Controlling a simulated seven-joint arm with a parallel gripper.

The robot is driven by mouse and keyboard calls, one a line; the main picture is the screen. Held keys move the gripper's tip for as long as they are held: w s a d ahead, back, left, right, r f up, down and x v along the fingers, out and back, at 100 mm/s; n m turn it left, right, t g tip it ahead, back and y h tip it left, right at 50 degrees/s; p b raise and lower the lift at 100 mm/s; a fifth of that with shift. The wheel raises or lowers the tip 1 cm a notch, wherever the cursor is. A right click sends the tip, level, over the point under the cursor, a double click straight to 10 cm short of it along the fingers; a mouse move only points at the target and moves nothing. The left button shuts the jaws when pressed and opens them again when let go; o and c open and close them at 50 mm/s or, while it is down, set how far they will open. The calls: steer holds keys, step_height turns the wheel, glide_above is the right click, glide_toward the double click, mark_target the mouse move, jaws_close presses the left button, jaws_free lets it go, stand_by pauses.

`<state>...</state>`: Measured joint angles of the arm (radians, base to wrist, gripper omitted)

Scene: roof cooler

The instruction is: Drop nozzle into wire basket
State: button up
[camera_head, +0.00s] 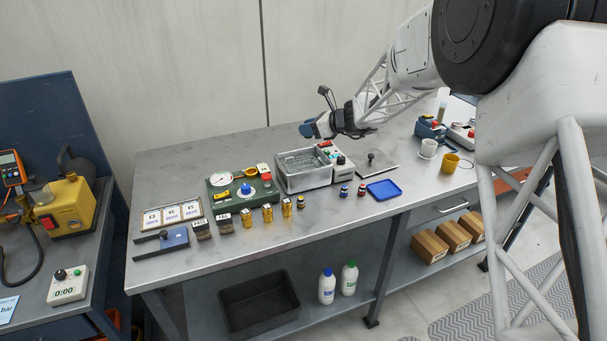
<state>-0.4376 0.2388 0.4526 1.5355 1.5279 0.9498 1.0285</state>
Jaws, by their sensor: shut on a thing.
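My gripper (312,129) is above the back of the bench's middle, over the far side of a grey tank with a wire basket (302,160) in it. Its fingers are bluish and point left. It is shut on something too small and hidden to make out. It looks higher than the basket and apart from it. Several small brass-coloured and dark nozzle-like parts (267,213) stand in a row along the front of the bench. I cannot tell which of them, if any, is the nozzle.
A green gauge panel (223,197) stands left of the tank. A blue tray (384,194) and a grey plate with a dark knob (371,159) lie to the right. White (428,148) and yellow (450,162) cups stand further right. The bench's back left (200,155) is clear.

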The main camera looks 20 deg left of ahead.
steer(key=shift+f, duration=2.7)
steer(key=o, duration=1)
steer(key=shift+d, duration=0.15)
steer(key=v, duration=0.7)
steer(key=shift+d, duration=0.25)
steer(key=shift+r, duration=0.15)
